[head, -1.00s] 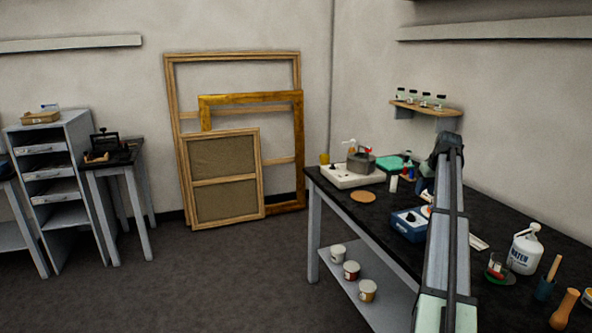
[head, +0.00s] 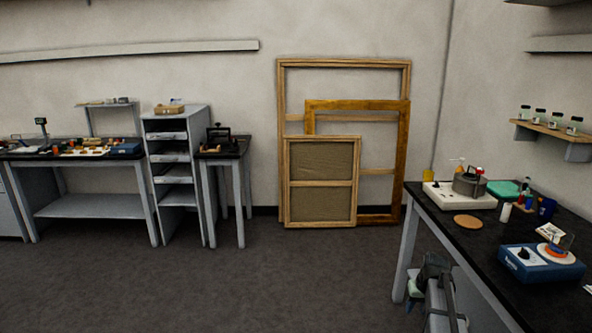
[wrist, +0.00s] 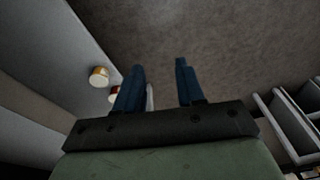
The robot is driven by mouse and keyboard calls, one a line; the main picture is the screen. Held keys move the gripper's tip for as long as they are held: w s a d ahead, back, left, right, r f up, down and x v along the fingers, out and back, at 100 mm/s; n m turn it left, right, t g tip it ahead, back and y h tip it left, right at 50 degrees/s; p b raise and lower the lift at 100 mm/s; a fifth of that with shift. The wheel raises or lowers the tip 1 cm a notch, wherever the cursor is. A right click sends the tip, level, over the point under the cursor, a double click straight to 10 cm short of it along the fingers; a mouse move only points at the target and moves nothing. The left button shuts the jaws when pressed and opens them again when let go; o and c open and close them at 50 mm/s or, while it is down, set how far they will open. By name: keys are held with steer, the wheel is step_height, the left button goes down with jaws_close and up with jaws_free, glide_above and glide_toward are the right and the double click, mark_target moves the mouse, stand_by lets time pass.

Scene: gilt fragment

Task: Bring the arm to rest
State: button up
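My gripper (wrist: 160,68) shows in the wrist view with its two blue fingers apart. Floor shows between the fingers, and I see nothing held. A pale strip shows just beside the left finger, and I cannot tell what it is. In the head view, part of my arm is low at the bottom, beside the front of the right-hand black-topped table (head: 480,250). The fingers cannot be made out in that view.
The table carries a white hotplate with a grey pot (head: 468,184), a cork disc (head: 467,221) and a blue device (head: 541,263). Pots (wrist: 99,77) stand on its lower shelf. Wooden frames (head: 344,62) lean on the wall. Open floor (head: 250,285) lies left.

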steer(key=s+a+f+n+g, duration=0.1)
steer(key=s+a+f, duration=0.6)
steer(key=s+a, duration=0.4)
steer(key=s+a+f+n+g, duration=0.1)
steer(key=s+a+f, duration=0.7)
steer(key=a, duration=0.5)
steer(key=s+f+g, duration=0.3)
steer(key=s+f, duration=0.7)
steer(key=s, duration=0.4)
steer(key=s+f+g, duration=0.4)
steer(key=s+f, duration=0.6)
steer(key=s, duration=0.5)
steer(key=shift+s+d+f, duration=0.15)
steer(key=shift+s+d, duration=0.05)
steer(key=shift+d, duration=0.15)
